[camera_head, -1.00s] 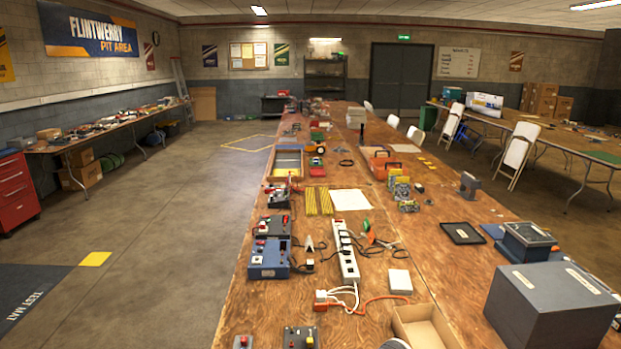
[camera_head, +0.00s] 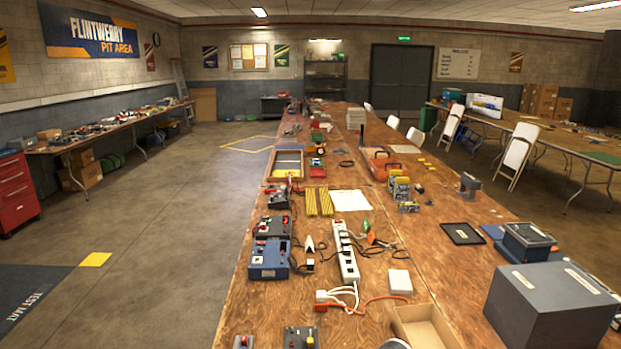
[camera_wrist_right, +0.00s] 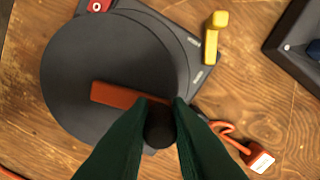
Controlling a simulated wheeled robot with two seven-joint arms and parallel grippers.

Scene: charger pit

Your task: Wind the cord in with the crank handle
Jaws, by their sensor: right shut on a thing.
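In the right wrist view a dark round reel (camera_wrist_right: 95,60) lies on a grey base plate. A red-orange crank arm (camera_wrist_right: 120,95) crosses its face toward a black knob (camera_wrist_right: 159,128). My right gripper (camera_wrist_right: 160,125) is shut on this knob, one dark green finger on each side. An orange cord (camera_wrist_right: 228,134) leaves the reel's lower right side and ends in a plug (camera_wrist_right: 258,158) lying on the table. The head view shows an orange cord (camera_head: 375,299) near the power strip. Neither gripper shows in the head view, and my left gripper is not seen.
A yellow lever (camera_wrist_right: 212,35) stands at the plate's upper right corner. A dark tray (camera_wrist_right: 292,45) is at the right. In the head view, a power strip (camera_head: 346,252), a cardboard box (camera_head: 425,325) and a large grey box (camera_head: 548,305) occupy the near table.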

